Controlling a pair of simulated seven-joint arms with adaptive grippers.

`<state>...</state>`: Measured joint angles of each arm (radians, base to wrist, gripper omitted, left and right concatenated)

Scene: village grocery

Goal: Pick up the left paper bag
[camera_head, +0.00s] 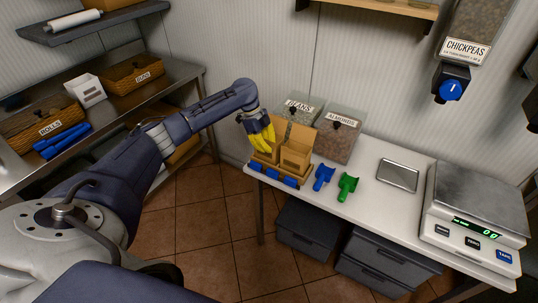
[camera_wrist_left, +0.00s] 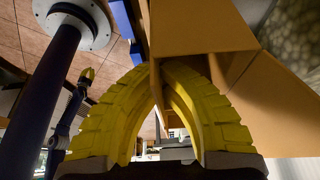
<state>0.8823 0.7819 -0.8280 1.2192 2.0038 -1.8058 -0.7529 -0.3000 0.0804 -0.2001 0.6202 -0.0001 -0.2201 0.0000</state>
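Two open brown paper bags stand side by side in a low wooden tray with blue clips (camera_head: 289,182) at the left end of the white table. The left paper bag (camera_head: 264,156) is partly covered by my left gripper (camera_head: 264,148), which reaches its top from above. The right paper bag (camera_head: 296,158) stands beside it, its tall back panel up. In the left wrist view, the yellow fingertips (camera_wrist_left: 160,66) meet on a thin brown wall of the left bag (camera_wrist_left: 186,28). My right gripper (camera_wrist_left: 88,74) shows small and far off there; its opening is too small to tell.
Bins of beans (camera_head: 300,108) and almonds (camera_head: 340,135) stand close behind the bags. A blue scoop (camera_head: 323,176) and a green scoop (camera_head: 348,185) lie to the right. A metal tray (camera_head: 398,175) and a scale (camera_head: 474,215) stand farther right.

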